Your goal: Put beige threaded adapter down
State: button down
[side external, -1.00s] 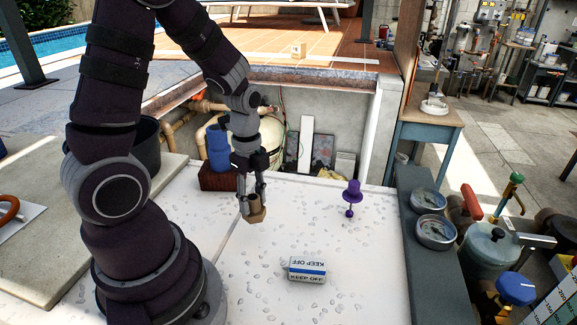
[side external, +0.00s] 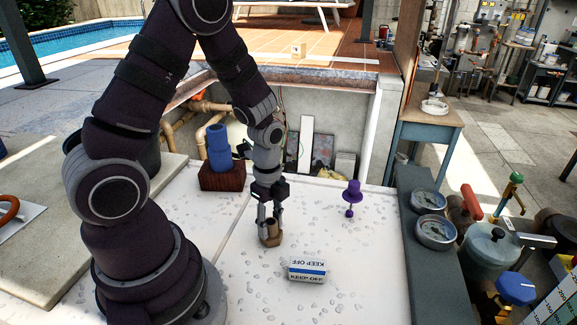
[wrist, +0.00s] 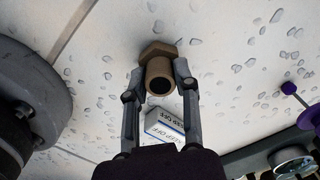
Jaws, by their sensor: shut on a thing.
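The beige threaded adapter (side external: 270,239) is at the white speckled work surface, its wide hex end down and its open tube end up. It also shows in the wrist view (wrist: 159,76), between the two fingers. My gripper (side external: 270,222) is shut on the adapter's tube, one finger on each side. The wrist view shows the fingertips of my gripper (wrist: 158,72) against the tube. I cannot tell for sure whether the hex end touches the surface.
A white and blue "KEEP OFF" block (side external: 307,269) lies close, to the front right. A blue fitting on a dark red block (side external: 221,178) stands behind left. The white surface (side external: 345,240) between is clear.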

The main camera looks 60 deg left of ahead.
aim_at(270, 221)
jog(key=shift+f, duration=0.15)
jog(key=c, duration=0.8)
grip_release()
jog(key=shift+c, duration=0.2)
jog(key=s+d+r+n+t, duration=0.1)
jog(key=d+r+n+t, duration=0.1)
jog(key=r+n, duration=0.5)
jog(key=s+d+r+n+t, duration=0.2)
jog(key=r+n, duration=0.5)
jog(key=r, duration=0.5)
jog(key=shift+s+d+t, duration=0.3)
jog(key=shift+d+t, duration=0.4)
jog(key=shift+t, duration=0.1)
